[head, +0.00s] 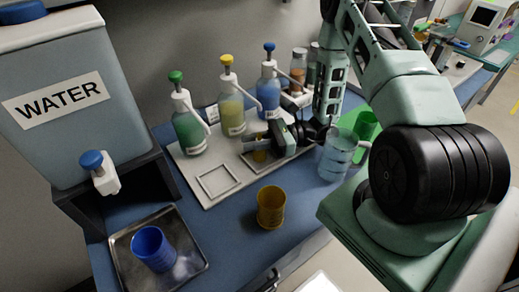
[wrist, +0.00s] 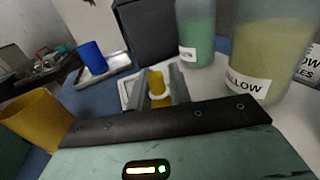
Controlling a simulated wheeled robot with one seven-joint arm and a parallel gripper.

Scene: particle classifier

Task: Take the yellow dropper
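A small yellow piece that looks like the yellow dropper (wrist: 157,82) shows between the two fingers of my gripper (wrist: 156,90) in the wrist view. The fingers stand on either side of it with little gap; I cannot tell whether they press on it. In the head view my gripper (head: 260,153) is low over the white tray (head: 213,195), at its middle square, and a bit of yellow (head: 260,156) shows there. The yellow-capped bottle (head: 231,105) stands upright just behind, with its label also in the wrist view (wrist: 262,50).
A green bottle (head: 187,125) and blue bottle (head: 268,88) flank the yellow one. A yellow cup (head: 271,207) and a clear beaker (head: 336,157) stand in front. A blue cup (head: 153,249) is on a metal tray (head: 192,270) below the water tank (head: 70,95).

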